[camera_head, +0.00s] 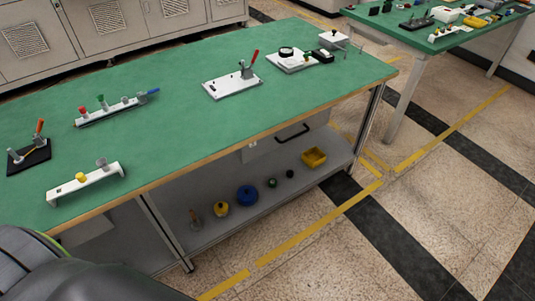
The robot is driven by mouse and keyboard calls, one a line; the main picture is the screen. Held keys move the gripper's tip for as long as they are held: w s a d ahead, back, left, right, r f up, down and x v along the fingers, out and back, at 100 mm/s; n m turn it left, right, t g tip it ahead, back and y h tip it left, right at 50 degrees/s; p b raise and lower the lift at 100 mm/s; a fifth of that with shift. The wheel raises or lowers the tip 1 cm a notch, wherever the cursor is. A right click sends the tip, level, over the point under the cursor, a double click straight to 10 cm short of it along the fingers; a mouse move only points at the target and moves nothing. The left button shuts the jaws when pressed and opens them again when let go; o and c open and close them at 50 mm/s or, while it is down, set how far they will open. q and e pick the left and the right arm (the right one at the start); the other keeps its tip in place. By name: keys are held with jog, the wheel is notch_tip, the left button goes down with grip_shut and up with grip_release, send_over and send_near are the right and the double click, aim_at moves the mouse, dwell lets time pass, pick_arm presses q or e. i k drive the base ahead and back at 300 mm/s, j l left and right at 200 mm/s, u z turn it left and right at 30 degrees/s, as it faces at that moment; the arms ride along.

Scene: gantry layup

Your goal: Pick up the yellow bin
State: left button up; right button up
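The yellow bin (314,157) is a small open-topped box. It sits on the grey lower shelf (264,199) under the green-topped workbench, towards the shelf's right end. It looks upright, and nothing touches it. Neither of my grippers shows in the head view.
Left of the bin on the shelf are a black item (290,174), a green one (272,183), a blue round one (247,195) and a yellow one (222,208). The bench top (190,65) overhangs the shelf. A bench leg (371,115) stands right of the bin. Floor in front is clear.

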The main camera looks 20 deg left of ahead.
aim_at(313, 157)
jog(key=u, duration=0.35)
jog(key=i+l+u, duration=0.2)
jog(key=u, duration=0.2)
jog(key=i+l+u, duration=0.15)
jog(key=l+u, duration=0.25)
jog(key=i+l+u, duration=0.1)
jog(key=l+u, duration=0.15)
jog(key=u, duration=0.15)
